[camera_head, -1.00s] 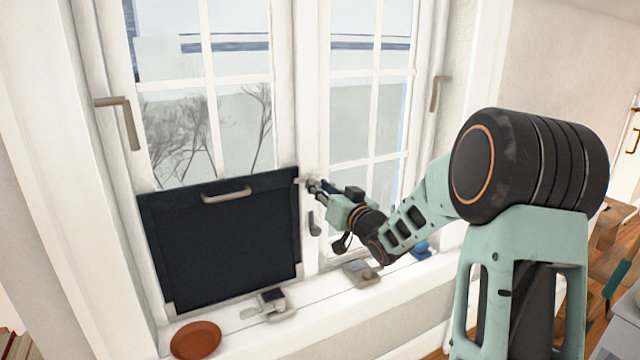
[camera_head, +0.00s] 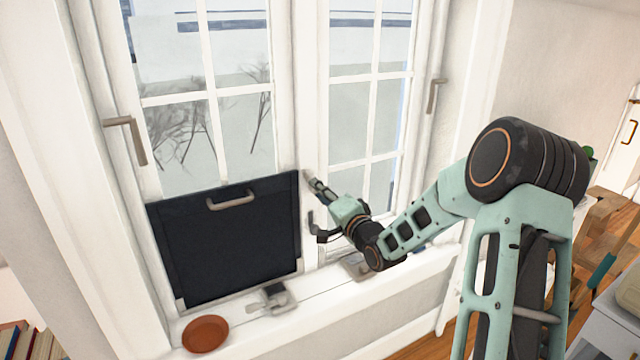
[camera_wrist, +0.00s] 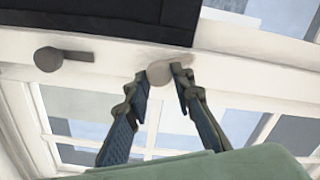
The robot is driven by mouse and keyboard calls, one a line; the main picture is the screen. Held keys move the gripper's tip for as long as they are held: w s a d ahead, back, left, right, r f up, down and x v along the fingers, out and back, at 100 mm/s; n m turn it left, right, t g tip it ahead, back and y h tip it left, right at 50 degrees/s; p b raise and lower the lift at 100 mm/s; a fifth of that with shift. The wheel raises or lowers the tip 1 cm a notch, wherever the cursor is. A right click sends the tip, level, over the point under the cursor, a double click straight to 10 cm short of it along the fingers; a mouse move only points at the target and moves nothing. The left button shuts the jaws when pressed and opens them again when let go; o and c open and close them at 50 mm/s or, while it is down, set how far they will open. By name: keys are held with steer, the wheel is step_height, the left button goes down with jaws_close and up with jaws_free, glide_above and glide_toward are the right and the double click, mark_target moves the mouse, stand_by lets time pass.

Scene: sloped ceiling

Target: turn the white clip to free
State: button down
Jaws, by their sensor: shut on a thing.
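A small white clip (camera_head: 307,175) sits on the white window frame just beside the upper right corner of a dark panel (camera_head: 222,250). In the wrist view the clip (camera_wrist: 159,73) is a pale rounded piece between the fingertips, a little apart from the panel's edge (camera_wrist: 110,22). My gripper (camera_head: 313,181) is shut on the clip, one finger on each side, and it also shows in the wrist view (camera_wrist: 161,84). The fingers hide part of the clip in the head view, so its exact angle is hard to read.
A grey window handle (camera_wrist: 60,57) is close beside the gripper. The panel has a pale pull handle (camera_head: 231,199). On the sill are a terracotta saucer (camera_head: 205,334) and a grey metal piece (camera_head: 275,297). Another window handle (camera_head: 434,95) is at the right.

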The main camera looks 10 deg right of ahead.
steer(key=shift+m+p, duration=1.3)
steer(key=shift+m, duration=1)
steer(key=shift+f, duration=0.1)
steer(key=c, duration=1.7)
jaws_free()
steer(key=v, duration=1.2)
